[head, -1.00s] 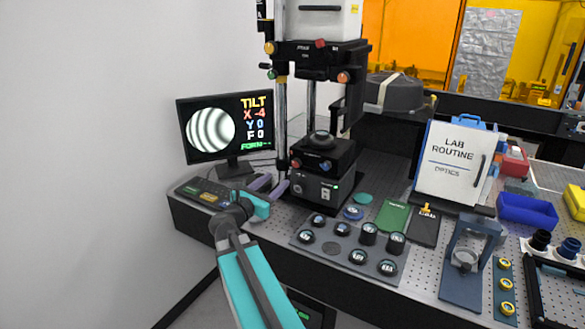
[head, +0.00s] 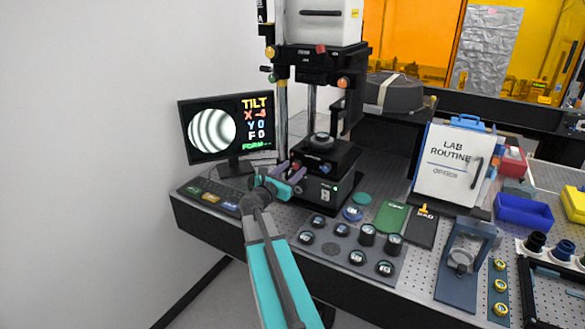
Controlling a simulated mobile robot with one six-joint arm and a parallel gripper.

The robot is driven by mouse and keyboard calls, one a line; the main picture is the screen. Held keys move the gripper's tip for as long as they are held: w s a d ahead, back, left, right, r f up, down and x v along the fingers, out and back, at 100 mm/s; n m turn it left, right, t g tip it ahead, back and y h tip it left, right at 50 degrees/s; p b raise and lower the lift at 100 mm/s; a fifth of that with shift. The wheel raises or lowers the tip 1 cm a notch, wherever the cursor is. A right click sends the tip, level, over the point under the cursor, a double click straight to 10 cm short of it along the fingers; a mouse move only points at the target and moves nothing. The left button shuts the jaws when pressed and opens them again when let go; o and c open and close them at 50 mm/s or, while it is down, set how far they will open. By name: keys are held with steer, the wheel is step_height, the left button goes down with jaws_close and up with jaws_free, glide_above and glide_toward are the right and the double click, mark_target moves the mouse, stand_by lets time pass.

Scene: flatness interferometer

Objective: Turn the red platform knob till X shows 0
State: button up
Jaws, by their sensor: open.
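The monitor (head: 228,128) at the left shows curved fringes and the readout TILT, X -4, Y 0, F 0. The interferometer (head: 317,165) stands right of it, with a dark platform on its base. The red platform knob (head: 296,165) is on the platform's front left, small and partly hidden by my gripper. A blue knob (head: 325,169) sits to its right. My gripper (head: 291,173) is open, its purple fingers at the red knob. I cannot tell whether they touch it or lie around it.
A grey tray of round optics (head: 345,247) lies at the front right of the instrument. A white LAB ROUTINE board (head: 447,165) stands further right. A white wall fills the left.

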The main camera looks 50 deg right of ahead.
steer(key=shift+w+d, duration=0.2)
steer(key=shift+d, duration=0.4)
